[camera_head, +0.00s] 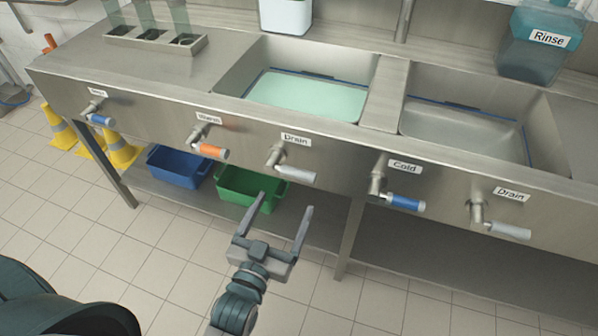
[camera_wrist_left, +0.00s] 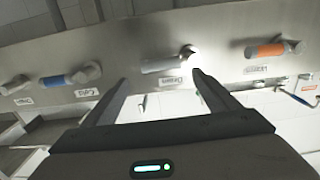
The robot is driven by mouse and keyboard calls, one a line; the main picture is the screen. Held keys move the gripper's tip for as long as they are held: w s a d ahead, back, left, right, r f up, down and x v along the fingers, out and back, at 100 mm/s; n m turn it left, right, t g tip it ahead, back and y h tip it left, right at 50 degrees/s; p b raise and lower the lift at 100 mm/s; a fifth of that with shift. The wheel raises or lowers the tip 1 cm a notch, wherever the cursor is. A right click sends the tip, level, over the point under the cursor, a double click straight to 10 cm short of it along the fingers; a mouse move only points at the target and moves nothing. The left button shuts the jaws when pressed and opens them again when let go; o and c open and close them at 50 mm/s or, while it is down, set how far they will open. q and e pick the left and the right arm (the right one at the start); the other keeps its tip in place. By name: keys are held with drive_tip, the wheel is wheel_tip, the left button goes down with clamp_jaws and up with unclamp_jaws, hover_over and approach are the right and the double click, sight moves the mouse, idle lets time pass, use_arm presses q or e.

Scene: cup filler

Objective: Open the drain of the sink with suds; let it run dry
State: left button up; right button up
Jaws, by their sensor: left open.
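The left sink (camera_head: 305,97) holds pale green, milky water, which looks like the suds. Below its front edge is a drain lever with a grey handle (camera_head: 296,174) under a "Drain" label (camera_head: 296,140); the handle points right. My left gripper (camera_head: 282,205) is open and empty, below and in front of this lever and apart from it. In the left wrist view the grey handle (camera_wrist_left: 165,66) lies ahead of my open left fingers (camera_wrist_left: 160,82). The right sink (camera_head: 465,128) looks clear, with its own grey drain handle (camera_head: 508,230). My right gripper is not in view.
An orange-handled lever (camera_head: 212,151) is left of the drain lever, and a blue-handled "Cold" lever (camera_head: 405,203) right of it. Blue (camera_head: 178,166) and green (camera_head: 245,188) bins sit on the lower shelf. Yellow cones (camera_head: 120,150) stand left. A "Rinse" container (camera_head: 540,45) stands behind.

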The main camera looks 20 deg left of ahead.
sight(297, 178)
use_arm(q)
drive_tip(key=w+p, duration=0.1)
drive_tip(key=w, duration=0.9)
drive_tip(key=shift+w+d, duration=0.15)
drive_tip(key=shift+w, duration=0.6)
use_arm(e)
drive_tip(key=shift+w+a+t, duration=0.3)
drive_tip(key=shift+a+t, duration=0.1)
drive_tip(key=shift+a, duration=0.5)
use_arm(q)
drive_tip(key=c, duration=1.5)
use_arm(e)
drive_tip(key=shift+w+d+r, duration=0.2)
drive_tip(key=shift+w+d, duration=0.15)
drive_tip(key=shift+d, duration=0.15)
